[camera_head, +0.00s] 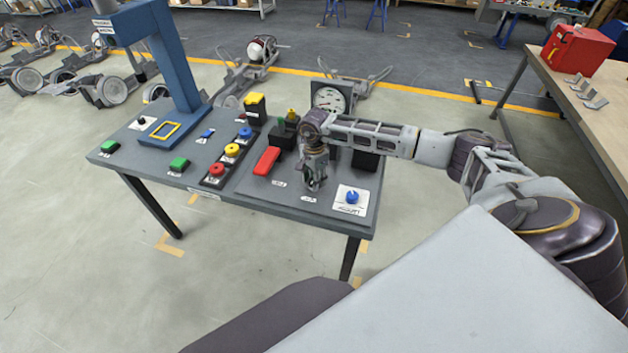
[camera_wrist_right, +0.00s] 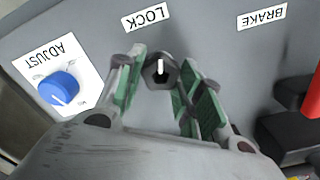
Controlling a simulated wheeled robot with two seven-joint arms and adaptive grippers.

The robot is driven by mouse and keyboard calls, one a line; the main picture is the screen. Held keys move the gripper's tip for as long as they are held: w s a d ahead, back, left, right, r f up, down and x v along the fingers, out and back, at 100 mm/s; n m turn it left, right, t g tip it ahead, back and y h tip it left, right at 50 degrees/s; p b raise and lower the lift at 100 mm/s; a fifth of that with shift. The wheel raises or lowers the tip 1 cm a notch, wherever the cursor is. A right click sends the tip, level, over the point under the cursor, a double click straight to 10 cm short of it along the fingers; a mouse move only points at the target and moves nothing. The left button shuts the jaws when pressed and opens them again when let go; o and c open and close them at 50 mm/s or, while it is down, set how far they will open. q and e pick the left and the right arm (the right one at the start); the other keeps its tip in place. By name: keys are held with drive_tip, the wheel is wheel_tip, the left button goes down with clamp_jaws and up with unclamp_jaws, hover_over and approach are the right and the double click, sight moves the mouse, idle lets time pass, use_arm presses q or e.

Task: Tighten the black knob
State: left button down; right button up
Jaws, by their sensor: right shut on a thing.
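The black knob (camera_wrist_right: 161,73) is a small dark knob with a white pointer mark, beside the LOCK label (camera_wrist_right: 144,18) on the grey panel. In the right wrist view its white mark points straight up in the picture. My right gripper (camera_wrist_right: 163,80) has its green-padded fingers on either side of the knob and is shut on it. In the head view my right gripper (camera_head: 314,186) points down at the front of the panel and hides the knob. My left gripper is not in view.
A blue knob (camera_head: 352,197) on a white ADJUST plate sits right of the gripper. A red lever (camera_head: 266,161) lies to its left, and a gauge (camera_head: 330,97) stands behind. Several coloured buttons and a blue post (camera_head: 173,65) occupy the table's left side.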

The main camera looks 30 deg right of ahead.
drive_tip(key=m+b, duration=0.1)
drive_tip(key=m, duration=0.2)
drive_tip(key=m+b, duration=0.1)
drive_tip(key=m, duration=0.5)
drive_tip(key=m+b, duration=0.1)
drive_tip(key=m, duration=0.4)
drive_tip(key=shift+r, duration=0.1)
drive_tip(key=m, duration=0.4)
drive_tip(key=shift+a+m, duration=0.1)
drive_tip(key=shift+m, duration=0.2)
drive_tip(key=m, duration=0.3)
drive_tip(key=shift+r+m+b, duration=0.1)
drive_tip(key=shift+m+b, duration=0.2)
drive_tip(key=shift+m, duration=0.1)
drive_tip(key=shift+w+m, duration=0.1)
drive_tip(key=shift+m, duration=1.2)
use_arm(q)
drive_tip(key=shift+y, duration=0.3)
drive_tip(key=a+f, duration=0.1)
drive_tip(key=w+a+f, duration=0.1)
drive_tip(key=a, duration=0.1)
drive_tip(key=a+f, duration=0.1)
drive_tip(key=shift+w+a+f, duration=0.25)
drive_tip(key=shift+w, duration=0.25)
use_arm(e)
drive_tip(key=shift+m, duration=0.3)
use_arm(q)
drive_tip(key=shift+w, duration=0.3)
